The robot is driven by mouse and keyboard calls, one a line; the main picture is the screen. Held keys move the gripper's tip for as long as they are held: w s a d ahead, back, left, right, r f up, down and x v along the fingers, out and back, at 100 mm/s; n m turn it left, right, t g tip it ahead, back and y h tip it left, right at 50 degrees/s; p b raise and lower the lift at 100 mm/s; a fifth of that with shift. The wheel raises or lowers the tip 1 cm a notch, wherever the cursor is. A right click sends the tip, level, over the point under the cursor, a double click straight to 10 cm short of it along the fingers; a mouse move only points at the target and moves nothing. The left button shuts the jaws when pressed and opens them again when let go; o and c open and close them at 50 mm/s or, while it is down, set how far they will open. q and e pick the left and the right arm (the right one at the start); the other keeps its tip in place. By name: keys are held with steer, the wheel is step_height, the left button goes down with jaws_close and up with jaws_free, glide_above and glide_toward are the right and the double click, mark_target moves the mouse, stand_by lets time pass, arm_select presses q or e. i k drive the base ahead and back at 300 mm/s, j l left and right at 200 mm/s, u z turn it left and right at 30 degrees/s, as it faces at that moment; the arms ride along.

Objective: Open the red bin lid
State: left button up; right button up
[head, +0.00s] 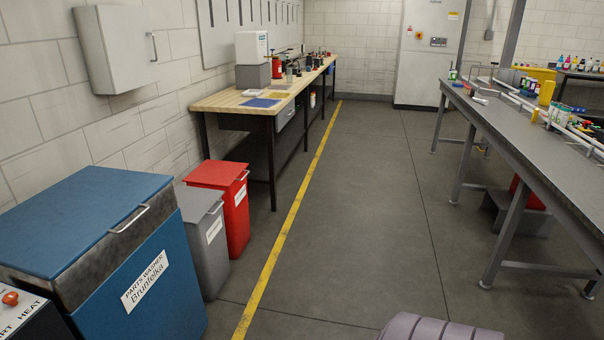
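The red bin (238,215) stands on the floor left of centre, against the wall side. Its red lid (214,173) lies flat and closed on top. A small light handle (245,176) shows at the lid's right edge, above a white label on the side facing the aisle. Neither of my grippers is in view.
A grey bin (208,245) stands beside the red bin on the near side, and a blue parts washer (140,270) is nearer still. A wooden workbench (222,99) stands behind. The aisle floor (360,200) is clear; a grey table (540,140) stands right.

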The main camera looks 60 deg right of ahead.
mark_target(210, 172)
steer(key=z, duration=1.45)
steer(key=u, duration=0.3)
steer(key=i+l+u, duration=0.75)
steer(key=k+j, duration=0.05)
steer(key=k, duration=0.05)
